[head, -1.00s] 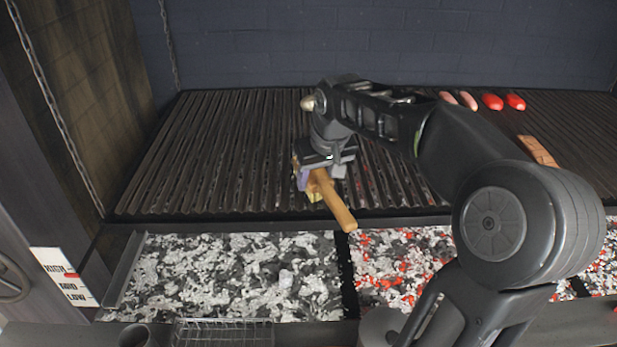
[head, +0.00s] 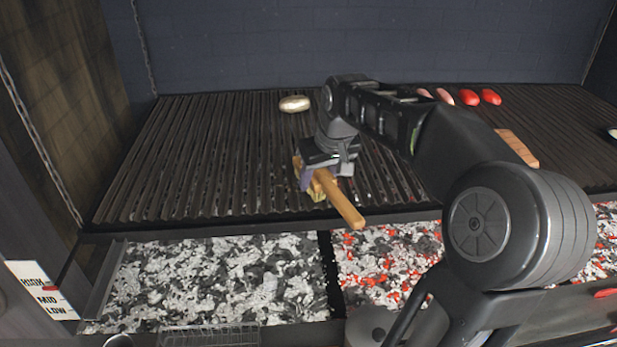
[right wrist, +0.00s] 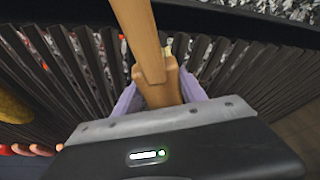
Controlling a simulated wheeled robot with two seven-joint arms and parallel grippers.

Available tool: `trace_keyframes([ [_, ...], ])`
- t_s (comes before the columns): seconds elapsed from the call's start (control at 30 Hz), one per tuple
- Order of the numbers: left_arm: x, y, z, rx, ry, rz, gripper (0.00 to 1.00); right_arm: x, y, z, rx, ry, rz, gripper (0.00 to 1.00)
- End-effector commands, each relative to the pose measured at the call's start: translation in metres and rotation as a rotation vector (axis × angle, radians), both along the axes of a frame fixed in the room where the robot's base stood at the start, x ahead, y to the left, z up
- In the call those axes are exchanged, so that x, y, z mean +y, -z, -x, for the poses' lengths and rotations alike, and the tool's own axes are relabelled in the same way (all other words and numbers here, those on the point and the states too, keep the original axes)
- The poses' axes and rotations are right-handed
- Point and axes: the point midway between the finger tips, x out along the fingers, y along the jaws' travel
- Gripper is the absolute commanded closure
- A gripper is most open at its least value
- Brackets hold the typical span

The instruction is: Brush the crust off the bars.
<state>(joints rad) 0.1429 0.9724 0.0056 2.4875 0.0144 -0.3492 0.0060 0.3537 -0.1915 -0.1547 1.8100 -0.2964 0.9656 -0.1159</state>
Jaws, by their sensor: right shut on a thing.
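My right gripper (head: 318,174) is shut on the wooden brush (head: 342,200), low over the front middle of the grill bars (head: 190,150). The handle slants down toward the front edge. In the right wrist view the handle (right wrist: 140,40) sits between the pale purple fingers of the gripper (right wrist: 150,98), with the dark bars (right wrist: 235,65) below. The brush head is mostly hidden, so I cannot tell whether its bristles touch the bars. Crust is hard to tell from the dark bars. My left gripper is out of view.
A pale oval food (head: 295,103) lies behind my right gripper. Several sausages (head: 468,97) and a brown slab (head: 517,147) lie to the right. Grey coals (head: 220,285) and glowing coals (head: 385,265) are in front. The left bars are clear.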

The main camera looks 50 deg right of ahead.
Motion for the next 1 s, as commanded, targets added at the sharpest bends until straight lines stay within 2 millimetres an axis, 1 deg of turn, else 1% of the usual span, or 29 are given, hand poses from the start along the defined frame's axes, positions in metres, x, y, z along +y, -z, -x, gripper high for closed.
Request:
trace_keyframes([
  [0.1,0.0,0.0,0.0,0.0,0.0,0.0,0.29,-0.003,-0.001,0.003,-0.001,0.0,0.0,1.0],
  [0.47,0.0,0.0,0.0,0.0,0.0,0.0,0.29,-0.005,-0.001,0.004,-0.002,-0.001,0.001,1.0],
  [0.8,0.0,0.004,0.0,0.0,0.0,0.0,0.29,-0.025,0.001,0.021,-0.002,0.002,0.0,1.0],
  [1.0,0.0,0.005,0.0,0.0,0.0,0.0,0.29,-0.031,0.003,0.026,0.0,0.0,0.0,1.0],
])
